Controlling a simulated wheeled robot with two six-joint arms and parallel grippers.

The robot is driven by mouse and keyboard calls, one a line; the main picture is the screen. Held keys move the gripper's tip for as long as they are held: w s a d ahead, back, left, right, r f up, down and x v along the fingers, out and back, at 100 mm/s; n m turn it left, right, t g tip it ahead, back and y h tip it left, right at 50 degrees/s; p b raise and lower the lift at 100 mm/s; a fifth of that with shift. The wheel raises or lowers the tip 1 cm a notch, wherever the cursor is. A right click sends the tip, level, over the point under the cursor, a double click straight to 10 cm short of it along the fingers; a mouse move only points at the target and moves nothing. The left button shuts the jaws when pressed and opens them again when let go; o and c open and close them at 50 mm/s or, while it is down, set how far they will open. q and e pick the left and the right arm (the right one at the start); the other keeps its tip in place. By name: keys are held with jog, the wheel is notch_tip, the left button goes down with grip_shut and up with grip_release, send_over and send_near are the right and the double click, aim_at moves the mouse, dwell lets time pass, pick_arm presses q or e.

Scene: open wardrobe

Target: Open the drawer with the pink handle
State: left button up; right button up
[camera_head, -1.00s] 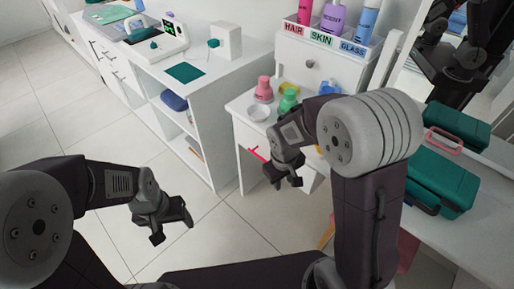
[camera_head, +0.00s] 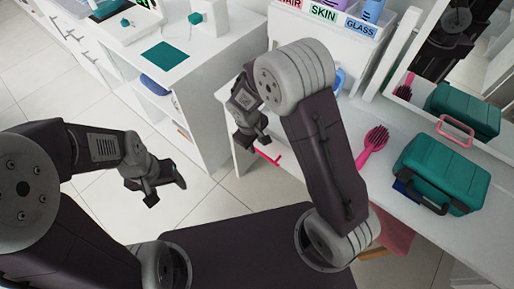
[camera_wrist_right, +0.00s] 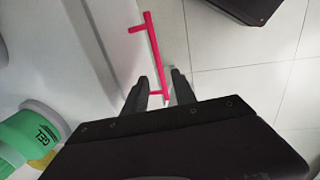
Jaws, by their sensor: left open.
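The pink handle (camera_head: 267,157) shows in the head view on the white dressing table's front, just below my right gripper (camera_head: 252,138), whose arm hides much of the drawer front. In the right wrist view, the handle (camera_wrist_right: 153,50) is a thin pink bar with short posts on the white front (camera_wrist_right: 105,40). There my right gripper (camera_wrist_right: 160,80) is open, with the bar's near end between its two fingers in the picture. I cannot tell whether they touch it. My left gripper (camera_head: 166,188) is open and empty over the floor, away from the table.
A pink hairbrush (camera_head: 374,140) and a teal case (camera_head: 440,172) lie on the tabletop (camera_head: 340,125). A mirror (camera_head: 485,80) stands behind. A white shelf unit (camera_head: 205,95) is left of the table. A green gel jar (camera_wrist_right: 35,130) shows in the wrist view.

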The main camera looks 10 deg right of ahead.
aim_at(258, 151)
jog(key=f, duration=0.3)
jog(key=f+b, duration=0.1)
jog(key=shift+w+d+f, duration=0.25)
jog(key=shift+d+f, duration=0.1)
jog(key=shift+d, duration=0.05)
jog(key=shift+c, duration=0.3)
grip_shut()
dwell(0.8)
